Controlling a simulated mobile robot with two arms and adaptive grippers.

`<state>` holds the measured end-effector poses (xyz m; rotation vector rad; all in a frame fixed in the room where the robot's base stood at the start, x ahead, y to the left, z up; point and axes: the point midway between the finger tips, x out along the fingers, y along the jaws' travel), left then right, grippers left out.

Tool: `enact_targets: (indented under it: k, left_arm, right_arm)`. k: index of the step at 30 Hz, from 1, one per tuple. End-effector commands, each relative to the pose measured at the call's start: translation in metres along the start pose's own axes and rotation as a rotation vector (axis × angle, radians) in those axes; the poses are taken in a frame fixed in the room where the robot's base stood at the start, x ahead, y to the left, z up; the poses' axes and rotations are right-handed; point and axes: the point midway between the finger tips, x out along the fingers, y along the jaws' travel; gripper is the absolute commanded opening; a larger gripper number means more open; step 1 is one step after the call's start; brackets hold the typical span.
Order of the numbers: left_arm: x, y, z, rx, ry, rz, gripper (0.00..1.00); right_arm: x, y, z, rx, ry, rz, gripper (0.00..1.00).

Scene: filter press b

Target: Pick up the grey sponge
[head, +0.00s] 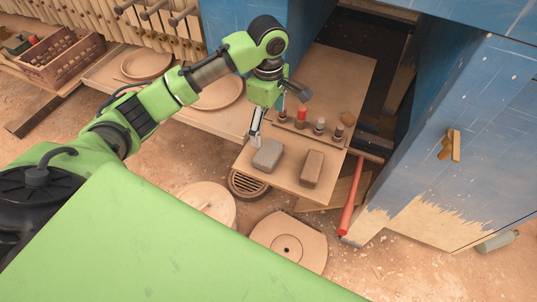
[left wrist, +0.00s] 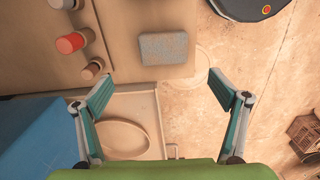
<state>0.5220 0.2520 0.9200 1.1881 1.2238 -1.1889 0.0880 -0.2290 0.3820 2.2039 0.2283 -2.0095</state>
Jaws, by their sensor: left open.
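The grey sponge (head: 267,155) lies flat near the front left edge of a wooden board (head: 262,178) in the head view. In the left wrist view the grey sponge (left wrist: 164,48) sits at the upper middle, beyond the fingertips and between their lines. My left gripper (head: 279,115) is open and empty, above the board and a little behind the sponge. Both fingers of the left gripper (left wrist: 162,90) show spread apart in the left wrist view. My right gripper is not in view.
A brown block (head: 312,168) lies right of the sponge. A row of small bottles, one a red bottle (head: 301,116), stands behind. A red bar (head: 350,204) leans at the board's right. A blue cabinet (head: 440,150) stands right; round plates (head: 288,242) lie below.

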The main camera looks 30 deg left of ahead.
Motion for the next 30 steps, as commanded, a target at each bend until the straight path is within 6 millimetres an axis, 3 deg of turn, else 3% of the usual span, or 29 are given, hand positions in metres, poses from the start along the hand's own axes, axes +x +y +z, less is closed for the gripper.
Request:
enact_targets:
  k: [9, 17, 25, 30]
  left_arm:
    - [0.061, -0.002, 0.0, 0.002, 0.001, -0.003, 0.89]
    - [0.08, -0.003, 0.002, 0.004, 0.001, -0.001, 0.89]
    - [0.118, -0.009, 0.005, 0.004, 0.001, 0.0, 0.89]
    - [0.125, -0.009, 0.005, 0.005, 0.0, 0.003, 0.89]
  right_arm:
    - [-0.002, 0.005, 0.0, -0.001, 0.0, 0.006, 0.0]
    - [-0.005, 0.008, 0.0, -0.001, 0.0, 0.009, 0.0]
    - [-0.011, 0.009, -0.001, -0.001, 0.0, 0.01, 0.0]
    - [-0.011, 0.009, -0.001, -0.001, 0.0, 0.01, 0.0]
